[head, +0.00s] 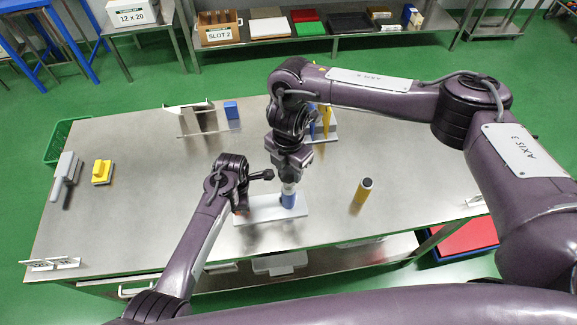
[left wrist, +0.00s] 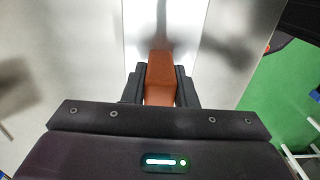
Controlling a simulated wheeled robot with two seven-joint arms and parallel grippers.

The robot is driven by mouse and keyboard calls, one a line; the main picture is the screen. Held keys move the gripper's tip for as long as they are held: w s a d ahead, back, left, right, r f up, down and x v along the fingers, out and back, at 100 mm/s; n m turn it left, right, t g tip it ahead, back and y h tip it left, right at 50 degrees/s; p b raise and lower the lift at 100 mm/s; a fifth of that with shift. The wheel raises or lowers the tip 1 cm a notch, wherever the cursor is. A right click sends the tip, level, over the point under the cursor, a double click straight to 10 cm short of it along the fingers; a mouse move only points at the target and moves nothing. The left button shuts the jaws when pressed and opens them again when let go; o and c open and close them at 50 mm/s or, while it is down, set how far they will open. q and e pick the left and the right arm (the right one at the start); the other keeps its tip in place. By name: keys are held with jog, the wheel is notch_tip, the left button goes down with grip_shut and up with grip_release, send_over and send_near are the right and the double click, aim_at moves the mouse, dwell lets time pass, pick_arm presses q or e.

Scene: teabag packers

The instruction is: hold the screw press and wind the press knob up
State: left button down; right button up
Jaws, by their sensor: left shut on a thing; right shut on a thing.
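The screw press has a white base plate (head: 262,214) on the steel table and a short blue body (head: 289,201) near the plate's right part. My right gripper (head: 289,181) reaches down from above and is shut at the top of the press; the knob is mostly hidden by it. My left gripper (head: 241,207) is low at the plate's left end, shut on an orange-brown grip block of the press. In the left wrist view this orange-brown block (left wrist: 161,75) sits between the black fingers, with the white plate (left wrist: 137,30) beyond it.
A yellow block (head: 102,171) and a grey tool (head: 67,168) lie at the left.

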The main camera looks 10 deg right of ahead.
aim_at(289, 170)
jog(key=shift+n, duration=0.6)
jog(key=o, duration=1)
notch_tip(289, 170, up, 12)
